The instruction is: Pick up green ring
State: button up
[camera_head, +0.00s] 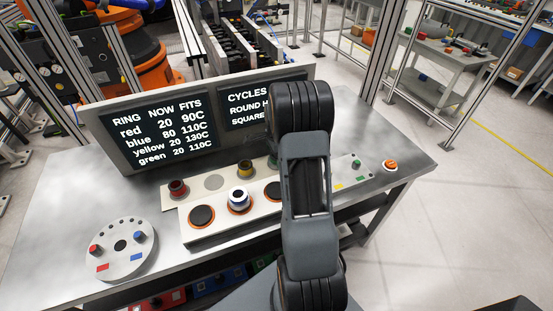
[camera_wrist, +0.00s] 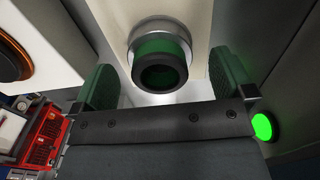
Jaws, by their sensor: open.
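The green ring (camera_wrist: 160,58) shows in the wrist view as a dark green cylinder with a black round opening, seated in a grey metal collar on a pale strip. My gripper (camera_wrist: 162,72) is open, with one green finger pad to the left of the ring and one to the right. A gap shows on both sides, so the pads look apart from it.
A red ring (camera_head: 177,188) and a yellow ring (camera_head: 245,167) stand on the rack. A sign board (camera_head: 160,130) stands behind. A white block with orange-rimmed pads (camera_head: 201,216) lies in front. A round grey dial (camera_head: 122,265) is left. A green lamp (camera_wrist: 262,127) glows right of my gripper.

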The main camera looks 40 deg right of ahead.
jog(key=shift+f, duration=1.1)
jog(key=shift+c, duration=0.3)
jog(key=c, duration=1.2)
